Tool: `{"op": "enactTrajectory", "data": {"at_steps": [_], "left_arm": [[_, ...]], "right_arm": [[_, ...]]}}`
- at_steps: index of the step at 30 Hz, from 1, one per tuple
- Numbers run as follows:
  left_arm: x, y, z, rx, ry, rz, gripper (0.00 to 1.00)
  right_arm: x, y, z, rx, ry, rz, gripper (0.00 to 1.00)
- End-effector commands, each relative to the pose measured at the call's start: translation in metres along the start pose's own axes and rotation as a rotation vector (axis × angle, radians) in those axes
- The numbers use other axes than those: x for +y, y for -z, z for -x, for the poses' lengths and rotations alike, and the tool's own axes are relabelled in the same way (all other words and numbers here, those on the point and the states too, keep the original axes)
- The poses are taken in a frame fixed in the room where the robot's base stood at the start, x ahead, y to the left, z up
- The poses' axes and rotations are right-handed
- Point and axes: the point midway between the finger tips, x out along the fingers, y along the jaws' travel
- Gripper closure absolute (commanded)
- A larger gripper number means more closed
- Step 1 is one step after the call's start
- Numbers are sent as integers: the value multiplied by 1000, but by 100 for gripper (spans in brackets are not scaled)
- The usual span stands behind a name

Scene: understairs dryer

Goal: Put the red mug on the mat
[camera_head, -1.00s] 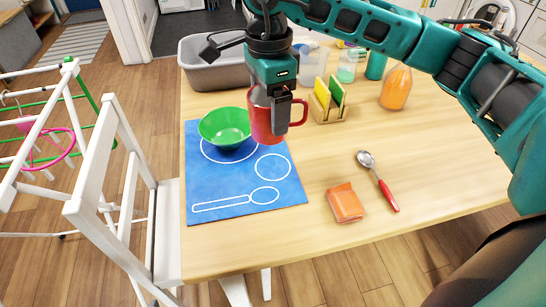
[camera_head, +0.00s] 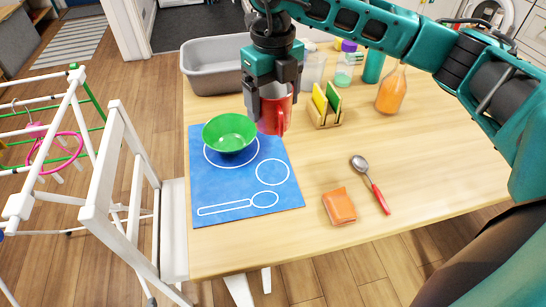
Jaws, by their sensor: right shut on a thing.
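The red mug (camera_head: 271,117) is upright between the fingers of my right gripper (camera_head: 273,103), which is shut on it. Its handle points toward the front right. The mug shows over the far right corner of the blue mat (camera_head: 222,184); I cannot tell whether its base touches the mat or hangs just above. The mat has white outlines of a large circle, a small circle and a spoon. A green bowl (camera_head: 229,132) sits on the large circle, left of the mug. My left gripper is not in view.
A spoon with a red handle (camera_head: 376,192) and an orange folded cloth (camera_head: 339,206) lie right of the mat. A wooden rack (camera_head: 326,118), an orange bottle (camera_head: 391,92) and a grey tub (camera_head: 211,76) stand behind. The small circle and spoon outline are bare.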

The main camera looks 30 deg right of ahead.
Motion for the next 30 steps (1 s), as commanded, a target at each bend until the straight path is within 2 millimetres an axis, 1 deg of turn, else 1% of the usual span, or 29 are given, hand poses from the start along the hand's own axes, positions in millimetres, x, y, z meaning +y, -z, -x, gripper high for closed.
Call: {"op": "enactTrajectory", "data": {"at_steps": [1, 3, 6, 10, 13, 20, 24, 26, 27, 30], "left_arm": [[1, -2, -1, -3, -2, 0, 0], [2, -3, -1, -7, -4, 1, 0], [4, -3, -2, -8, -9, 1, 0], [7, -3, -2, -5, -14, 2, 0], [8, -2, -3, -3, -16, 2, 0], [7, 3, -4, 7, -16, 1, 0], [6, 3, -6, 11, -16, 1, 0], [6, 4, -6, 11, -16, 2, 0], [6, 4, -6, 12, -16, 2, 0], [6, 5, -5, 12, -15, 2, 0]], "right_arm": [[0, 1, -16, 4, 0, 0, 59], [0, 1, -35, 4, 0, 0, 59], [0, 1, -62, 4, 0, 1, 59], [0, 0, -90, 2, 0, 1, 59], [0, 0, -104, -1, 0, 2, 59], [0, 0, -120, -1, 0, 2, 59], [0, 0, -142, 1, 0, 1, 59], [0, 0, -150, 0, 0, 2, 59], [0, 0, -153, -1, 0, 3, 59], [0, 0, -153, -2, 1, 3, 59]]}}
